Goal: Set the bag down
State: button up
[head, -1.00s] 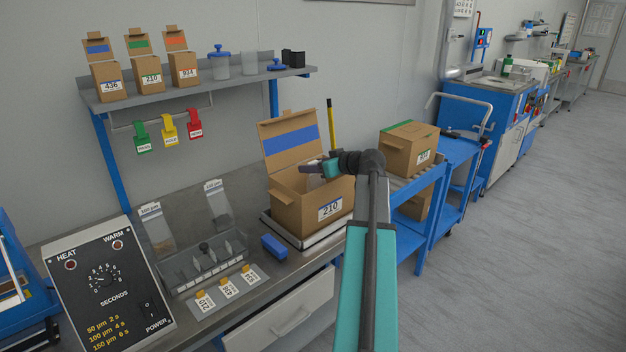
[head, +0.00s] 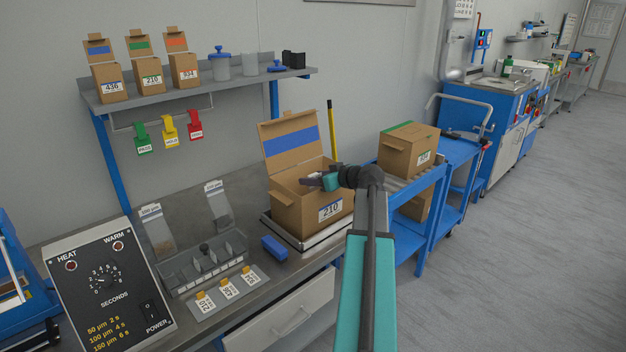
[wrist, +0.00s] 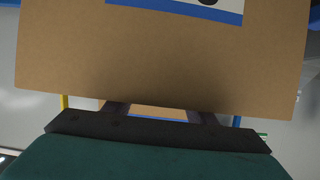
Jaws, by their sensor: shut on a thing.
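In the wrist view the box's brown wall (wrist: 165,60) fills most of the picture and hides the fingertips. The box stands on a flat scale-like platform (head: 312,241) on the bench. Two clear labelled bags stand at the left, one nearer (head: 158,232) and one farther (head: 217,206).
The box's back flap (head: 290,143) with a blue panel stands up behind the opening. A blue block (head: 274,247) lies just left of the platform. A shelf (head: 200,92) hangs above the bench.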

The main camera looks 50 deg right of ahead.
jog(key=shift+f, duration=0.15)
jog(key=o, duration=1.4)
jog(key=shift+c, duration=0.2)
jog(key=shift+r, duration=0.25)
jog(key=v, duration=1.2)
jog(key=shift+b, duration=0.3)
jog(key=shift+s+f, duration=0.1)
jog(key=shift+f, duration=0.05)
jog(key=shift+s, duration=0.1)
